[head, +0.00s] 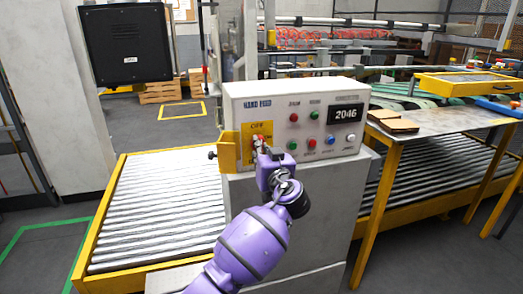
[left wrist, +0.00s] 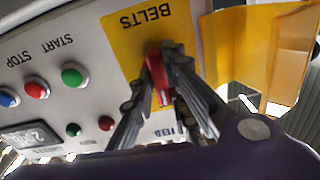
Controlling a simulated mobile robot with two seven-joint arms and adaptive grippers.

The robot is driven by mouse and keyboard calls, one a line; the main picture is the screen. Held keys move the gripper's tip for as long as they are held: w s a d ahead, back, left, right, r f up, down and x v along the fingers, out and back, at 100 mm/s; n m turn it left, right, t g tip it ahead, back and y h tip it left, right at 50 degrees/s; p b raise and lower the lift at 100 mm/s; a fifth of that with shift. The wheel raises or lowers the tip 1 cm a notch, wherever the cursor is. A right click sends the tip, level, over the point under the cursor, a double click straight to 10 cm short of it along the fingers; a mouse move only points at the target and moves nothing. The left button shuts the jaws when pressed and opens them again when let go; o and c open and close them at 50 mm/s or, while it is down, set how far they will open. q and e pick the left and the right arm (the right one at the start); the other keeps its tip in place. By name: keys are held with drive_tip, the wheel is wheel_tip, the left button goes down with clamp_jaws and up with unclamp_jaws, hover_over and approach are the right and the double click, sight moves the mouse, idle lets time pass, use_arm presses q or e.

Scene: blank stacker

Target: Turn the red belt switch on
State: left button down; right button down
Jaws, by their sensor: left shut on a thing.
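The red belt switch (left wrist: 158,82) is a small red handle on a yellow plate (left wrist: 133,28) marked BELTS. In the head view the yellow plate (head: 257,128) is on the left of the white control panel, with OFF at its top. My left gripper (head: 259,146) reaches the plate from below and covers most of the switch. In the left wrist view my left gripper (left wrist: 160,76) has one finger on each side of the red handle and is shut on it. The switch's exact angle is hard to tell. My right gripper is not in view.
A yellow flap (head: 228,152) juts out just left of the plate; in the left wrist view it is a yellow guard (left wrist: 262,50). Buttons (head: 311,143) and a 2046 display (head: 345,114) are to the right. A roller conveyor (head: 155,205) lies left.

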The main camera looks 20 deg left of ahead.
use_arm(q)
drive_tip(key=m+p, duration=0.3)
drive_tip(key=m, duration=0.5)
drive_tip(key=m+p, duration=0.3)
drive_tip(key=m, duration=0.6)
drive_tip(key=shift+s+a+r, duration=0.1)
drive_tip(key=shift+r, duration=0.05)
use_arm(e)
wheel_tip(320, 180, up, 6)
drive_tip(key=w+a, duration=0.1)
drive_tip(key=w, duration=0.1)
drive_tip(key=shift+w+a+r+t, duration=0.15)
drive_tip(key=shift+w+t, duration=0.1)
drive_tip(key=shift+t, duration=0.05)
use_arm(q)
drive_tip(key=shift+m, duration=0.3)
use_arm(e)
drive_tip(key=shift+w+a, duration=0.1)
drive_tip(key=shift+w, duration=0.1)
use_arm(q)
drive_tip(key=c, duration=1.7)
unclamp_jaws()
